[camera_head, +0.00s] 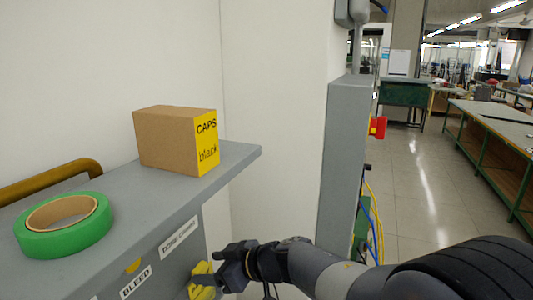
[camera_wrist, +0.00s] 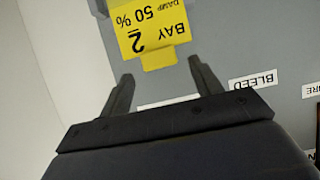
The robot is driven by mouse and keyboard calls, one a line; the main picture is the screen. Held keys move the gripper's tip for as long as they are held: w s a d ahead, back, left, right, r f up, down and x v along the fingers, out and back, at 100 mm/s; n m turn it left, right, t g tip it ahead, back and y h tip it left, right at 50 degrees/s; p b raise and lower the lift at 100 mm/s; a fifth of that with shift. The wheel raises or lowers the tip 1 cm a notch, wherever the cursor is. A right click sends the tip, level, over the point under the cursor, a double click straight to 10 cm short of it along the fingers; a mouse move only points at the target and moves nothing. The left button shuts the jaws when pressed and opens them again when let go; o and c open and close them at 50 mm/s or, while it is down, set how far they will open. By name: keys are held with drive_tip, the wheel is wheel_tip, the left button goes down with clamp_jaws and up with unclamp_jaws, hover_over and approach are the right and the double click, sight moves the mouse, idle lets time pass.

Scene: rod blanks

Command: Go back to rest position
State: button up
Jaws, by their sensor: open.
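My gripper (camera_head: 222,266) is in front of the grey panel below the shelf, at the lower middle of the head view. In the wrist view its two fingers (camera_wrist: 160,72) are apart with nothing held between them. A yellow tag (camera_wrist: 150,30) reading "BAY 2" and "50%", upside down there, lies just beyond the fingertips against the grey panel. A yellow piece (camera_head: 202,282) beside the gripper in the head view looks like the same tag, partly hidden by the gripper.
A grey shelf (camera_head: 150,222) holds a cardboard box (camera_head: 165,138) marked "CAPS black" and a green tape roll (camera_head: 65,243). The panel has a "BLEED" label (camera_head: 136,282). A grey post (camera_head: 345,160) with a red knob stands right of the shelf; open floor (camera_head: 420,190) lies beyond.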

sight(203, 269)
drive_tip(key=x, duration=0.3)
drive_tip(key=shift+f, duration=0.2)
drive_tip(key=shift+d+r, duration=0.1)
drive_tip(key=shift+r, duration=0.8)
drive_tip(key=shift+d+r+p, duration=0.1)
drive_tip(key=shift+r+p, duration=0.2)
drive_tip(key=shift+r, duration=0.2)
drive_tip(key=shift+s+f, duration=0.1)
drive_tip(key=shift+f, duration=0.05)
